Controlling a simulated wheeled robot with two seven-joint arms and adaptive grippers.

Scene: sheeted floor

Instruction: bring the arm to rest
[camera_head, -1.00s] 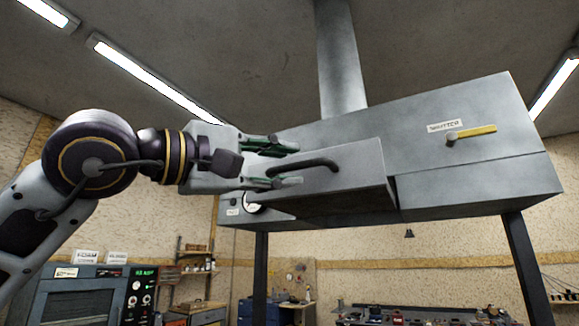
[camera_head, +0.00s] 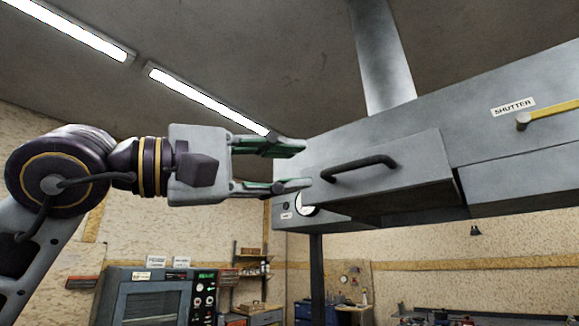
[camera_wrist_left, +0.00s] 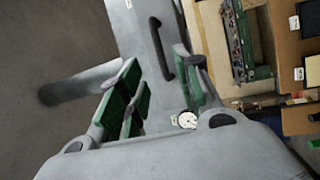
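My left gripper (camera_head: 305,166) is open and empty, its green-lined fingers apart. It is in front of a grey drawer-like box (camera_head: 425,165) that juts from a grey metal hood (camera_head: 500,125). The black handle (camera_head: 360,168) is just right of the fingertips in the head view and looks clear of them. In the left wrist view the handle (camera_wrist_left: 160,48) lies beyond the open fingers (camera_wrist_left: 168,78), with nothing between them. My right gripper is not in view.
A round dial (camera_head: 307,204) sits below the fingertips, on the hood's lower left. A yellow shutter lever (camera_head: 550,115) is at right. A dark leg (camera_head: 317,270) supports the hood. An oven-like cabinet (camera_head: 150,300) stands lower left. The space above my left gripper looks free.

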